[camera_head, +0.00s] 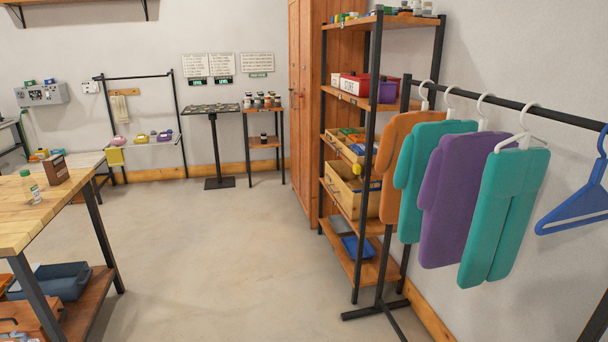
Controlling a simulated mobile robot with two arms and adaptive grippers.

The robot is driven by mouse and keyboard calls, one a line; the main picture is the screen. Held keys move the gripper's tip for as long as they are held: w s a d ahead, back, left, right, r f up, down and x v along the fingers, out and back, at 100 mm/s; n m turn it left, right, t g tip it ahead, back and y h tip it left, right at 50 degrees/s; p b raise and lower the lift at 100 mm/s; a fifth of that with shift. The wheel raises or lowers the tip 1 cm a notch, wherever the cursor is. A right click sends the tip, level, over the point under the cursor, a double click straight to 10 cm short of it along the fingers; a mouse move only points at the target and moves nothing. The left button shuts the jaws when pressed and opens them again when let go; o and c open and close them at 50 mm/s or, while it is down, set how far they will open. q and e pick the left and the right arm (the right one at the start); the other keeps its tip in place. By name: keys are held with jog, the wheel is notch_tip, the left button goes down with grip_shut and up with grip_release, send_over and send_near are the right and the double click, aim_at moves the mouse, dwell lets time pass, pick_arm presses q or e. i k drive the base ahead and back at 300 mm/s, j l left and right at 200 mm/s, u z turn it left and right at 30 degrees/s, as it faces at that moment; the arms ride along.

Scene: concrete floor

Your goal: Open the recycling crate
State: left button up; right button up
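I cannot tell which container, if any, is the recycling crate; no label for it is readable. Two light wooden boxes, an upper one (338,149) and a lower one (343,196), sit on the tall shelf at right of centre with items showing at their tops. A dark blue bin (68,289) and an orange-brown wooden box (30,318) are on the workbench's low shelf at bottom left. The box is cut off by the picture edge. Neither of my grippers is in view.
A clothes rack (510,103) with hanging garments stands at right, beside the tall shelf (375,100). The workbench (30,218) is at left. A dark stand (217,150) is at the back wall. Concrete floor (215,255) in the middle is clear.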

aim_at(341, 180)
jog(key=i, duration=2.55)
